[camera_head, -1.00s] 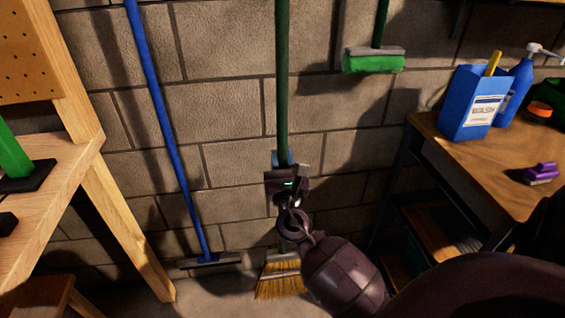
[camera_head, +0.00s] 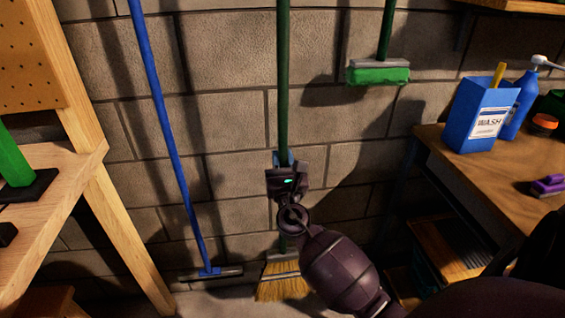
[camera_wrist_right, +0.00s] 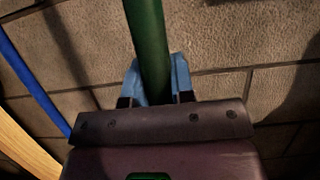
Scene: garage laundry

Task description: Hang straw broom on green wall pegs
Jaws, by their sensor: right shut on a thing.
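The straw broom has a green handle (camera_head: 283,80) and straw bristles (camera_head: 282,283) that hang close to the floor in the head view. It stands nearly upright in front of the block wall. My right gripper (camera_head: 284,160) is shut on the green handle low down, above the bristles. In the right wrist view the handle (camera_wrist_right: 148,45) runs up between the blue finger pads (camera_wrist_right: 160,82). The top of the handle is out of the picture. I see no green wall pegs in these frames. My left gripper is not in view.
A blue-handled squeegee (camera_head: 170,130) hangs to the left, and a green brush (camera_head: 379,73) hangs at upper right. A wooden bench (camera_head: 500,170) with a blue wash box (camera_head: 483,115) stands right. A wooden frame (camera_head: 125,235) stands left.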

